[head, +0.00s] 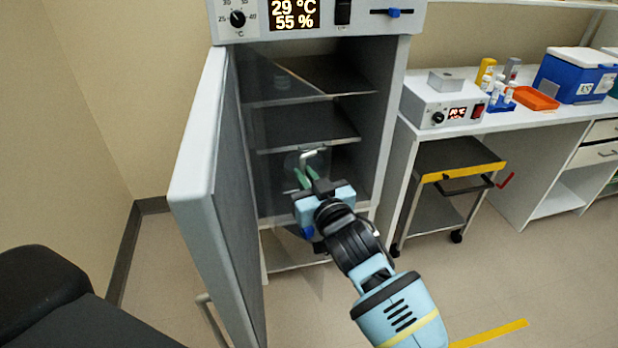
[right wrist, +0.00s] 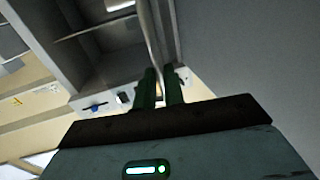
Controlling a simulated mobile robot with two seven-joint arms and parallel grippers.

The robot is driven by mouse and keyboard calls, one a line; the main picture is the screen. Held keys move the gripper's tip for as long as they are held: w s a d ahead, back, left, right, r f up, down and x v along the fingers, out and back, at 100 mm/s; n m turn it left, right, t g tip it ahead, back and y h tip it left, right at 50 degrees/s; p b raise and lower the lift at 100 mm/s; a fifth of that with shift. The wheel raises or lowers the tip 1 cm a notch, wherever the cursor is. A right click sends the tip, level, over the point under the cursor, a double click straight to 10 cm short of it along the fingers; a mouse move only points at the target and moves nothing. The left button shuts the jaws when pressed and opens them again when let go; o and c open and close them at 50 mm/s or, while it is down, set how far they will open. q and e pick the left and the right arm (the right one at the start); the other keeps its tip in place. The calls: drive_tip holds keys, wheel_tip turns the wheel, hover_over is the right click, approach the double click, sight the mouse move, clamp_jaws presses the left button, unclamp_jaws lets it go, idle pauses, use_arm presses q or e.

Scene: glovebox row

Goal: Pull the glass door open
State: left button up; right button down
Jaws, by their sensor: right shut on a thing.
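The white cabinet (head: 393,110) has its thick outer door (head: 196,140) swung open to the left. Behind it, the clear glass door (head: 285,125) is hard to make out; it seems to stand ajar, its free edge on the right, but how far I cannot tell. My right gripper (head: 306,178) has its green fingers shut on the glass door's pale handle (head: 317,153). In the right wrist view the bar-like handle (right wrist: 150,40) runs up from between the fingertips (right wrist: 160,85). My left gripper is not in view.
Dark shelves (head: 310,130) fill the cabinet. To the right stand a wheeled cart (head: 455,165) and a white bench (head: 545,118) with a small control box (head: 443,103), an orange tray (head: 537,98) and a blue cooler (head: 570,78). Floor in front is clear.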

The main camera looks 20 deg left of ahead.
drive_tip(key=shift+a+r, duration=0.1)
drive_tip(key=shift+r, duration=0.25)
drive_tip(key=c, duration=1.9)
unclamp_jaws()
drive_tip(key=shift+o, duration=0.7)
drive_tip(key=shift+w+a+f, duration=0.1)
drive_tip(key=shift+a+f, duration=0.05)
drive_tip(key=shift+f, duration=0.15)
drive_tip(key=v, duration=0.8)
